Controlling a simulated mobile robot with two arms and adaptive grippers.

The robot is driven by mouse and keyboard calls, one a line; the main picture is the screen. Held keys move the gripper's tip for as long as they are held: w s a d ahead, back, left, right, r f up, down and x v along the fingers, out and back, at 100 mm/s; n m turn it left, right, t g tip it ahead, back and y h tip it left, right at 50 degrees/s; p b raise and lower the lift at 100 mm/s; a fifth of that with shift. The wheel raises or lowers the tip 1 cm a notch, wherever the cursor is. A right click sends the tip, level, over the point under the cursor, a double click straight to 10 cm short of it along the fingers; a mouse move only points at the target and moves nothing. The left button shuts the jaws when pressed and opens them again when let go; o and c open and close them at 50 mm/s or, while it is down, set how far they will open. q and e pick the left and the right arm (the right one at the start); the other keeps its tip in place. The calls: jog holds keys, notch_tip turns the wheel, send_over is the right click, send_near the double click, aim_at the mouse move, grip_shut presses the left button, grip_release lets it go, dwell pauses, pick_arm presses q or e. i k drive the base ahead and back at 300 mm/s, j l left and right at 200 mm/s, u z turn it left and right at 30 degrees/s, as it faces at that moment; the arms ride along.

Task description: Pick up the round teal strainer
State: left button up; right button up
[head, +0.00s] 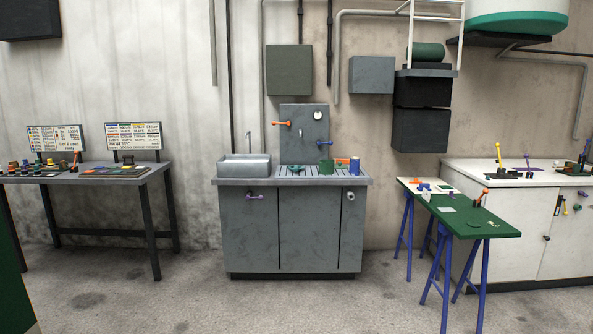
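On the steel counter (222,182) of the grey sink cabinet, a small round teal-green piece (297,169) lies flat on the ribbed drainboard, right of the basin. It looks like the strainer, but it is too small to be sure. To its right stands a green cup-like thing (326,167). Neither of my grippers is in view, and nothing touches these things.
A blue can (354,167) and an orange-topped can (342,163) stand at the counter's right. A green trestle table (490,230) stands to the right, a grey workbench (120,176) to the left. The concrete floor (220,305) before the cabinet is clear.

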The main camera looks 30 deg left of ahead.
aim_at(296, 168)
jog(key=i+j+u, duration=0.6)
jog(key=i+j, duration=0.2)
jog(key=i+j+u, duration=0.3)
jog(key=i, duration=0.15)
jog(key=i+j+u, duration=0.2)
jog(key=i+u, duration=0.45)
jog(key=i, duration=0.25)
jog(key=i+j+z, duration=0.1)
jog(key=i, duration=2.05)
